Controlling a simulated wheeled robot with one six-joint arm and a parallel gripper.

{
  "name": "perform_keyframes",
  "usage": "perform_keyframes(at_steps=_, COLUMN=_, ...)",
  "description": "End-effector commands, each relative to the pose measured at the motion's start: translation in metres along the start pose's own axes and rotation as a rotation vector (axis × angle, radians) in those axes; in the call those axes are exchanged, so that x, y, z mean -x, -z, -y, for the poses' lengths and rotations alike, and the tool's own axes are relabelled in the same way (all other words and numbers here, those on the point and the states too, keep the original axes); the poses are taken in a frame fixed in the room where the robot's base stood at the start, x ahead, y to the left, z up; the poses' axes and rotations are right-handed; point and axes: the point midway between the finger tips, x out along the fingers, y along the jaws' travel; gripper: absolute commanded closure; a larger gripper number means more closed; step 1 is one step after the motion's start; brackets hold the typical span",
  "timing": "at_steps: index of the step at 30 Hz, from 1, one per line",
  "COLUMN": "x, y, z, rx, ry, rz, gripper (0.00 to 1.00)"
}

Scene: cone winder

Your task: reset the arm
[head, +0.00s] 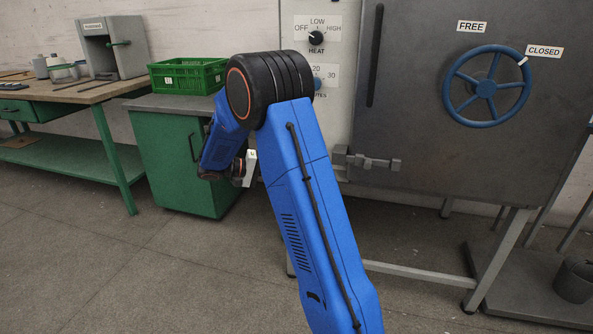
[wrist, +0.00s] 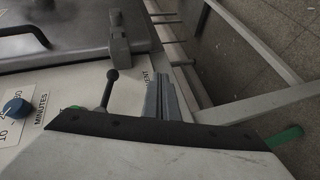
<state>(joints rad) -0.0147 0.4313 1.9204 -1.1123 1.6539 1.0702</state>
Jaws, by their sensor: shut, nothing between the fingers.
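My blue arm rises through the middle of the head view, bends at a black joint and folds down to the left. My gripper's fingers are hidden behind the arm there; only a small pale part of the wrist shows. In the wrist view my gripper (wrist: 163,85) is shut, its grey fingers together and empty. The fingers appear in front of the pale machine panel, beside a black ball-ended lever (wrist: 109,88) and a partly covered VENT label. I cannot tell whether they touch the panel.
The grey machine door (head: 420,130) carries a blue handwheel (head: 486,87), with FREE and CLOSED labels. A heat knob (head: 316,38) and partly hidden minutes knob (head: 318,83) sit left. A green crate (head: 188,76) stands on a green cabinet (head: 170,160). Floor is open at front left.

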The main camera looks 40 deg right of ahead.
Motion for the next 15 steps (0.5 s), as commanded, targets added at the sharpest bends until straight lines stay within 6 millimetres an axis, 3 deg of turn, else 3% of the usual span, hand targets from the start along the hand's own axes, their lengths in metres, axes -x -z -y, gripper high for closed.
perform_keyframes(at_steps=15, x=0.0075, y=-0.0008, z=0.0034, rx=0.0, ry=-0.001, rz=0.0, gripper=1.0)
